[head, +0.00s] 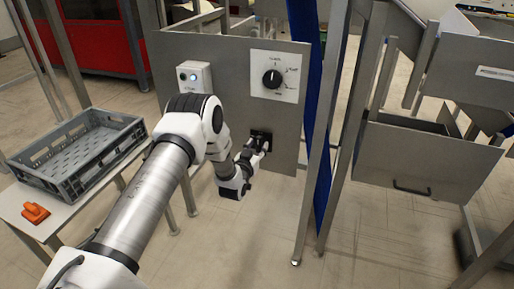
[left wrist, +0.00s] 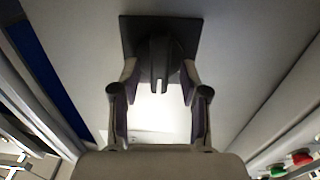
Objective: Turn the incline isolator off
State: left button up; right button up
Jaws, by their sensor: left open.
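The incline isolator (left wrist: 140,32) is a black square plate with a round black rotary knob, on the lower part of a grey panel. In the left wrist view its grip bar (left wrist: 157,72) points along the picture's vertical. In the head view it is a dark patch (head: 257,134), partly hidden by my gripper. My left gripper (head: 264,147) is open in front of it. In the left wrist view the two fingers (left wrist: 160,88) stand on either side of the knob, with gaps beside the grip bar. I cannot tell whether a fingertip touches the knob's edge. My right gripper is not in view.
Above on the panel (head: 225,60) are a white plate with a black selector dial (head: 272,78) and a white box with a lit button (head: 190,76). A grey crate (head: 40,182) and an orange object (head: 36,213) are on the left table. A blue belt (head: 318,120) and metal posts stand right.

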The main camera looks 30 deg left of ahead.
pick_arm(q)
grip_shut()
jog(key=n+b, duration=0.3)
jog(key=n, duration=0.1)
jog(key=shift+a+f+n, duration=0.1)
jog(key=shift+f+n, duration=0.05)
jog(key=shift+n, duration=0.15)
jog(key=n+b, duration=0.2)
jog(key=n, duration=0.2)
jog(key=shift+a+n+b, duration=0.1)
jog(key=shift+n+b, duration=0.2)
jog(key=shift+b, duration=0.1)
jog(key=shift+s+a+f+n+b, duration=0.1)
jog(key=shift+f+n+b, duration=0.05)
jog(key=shift+n+b, duration=3.45)
jog(key=shift+n+p, duration=0.55)
jog(key=shift+n, duration=0.25)
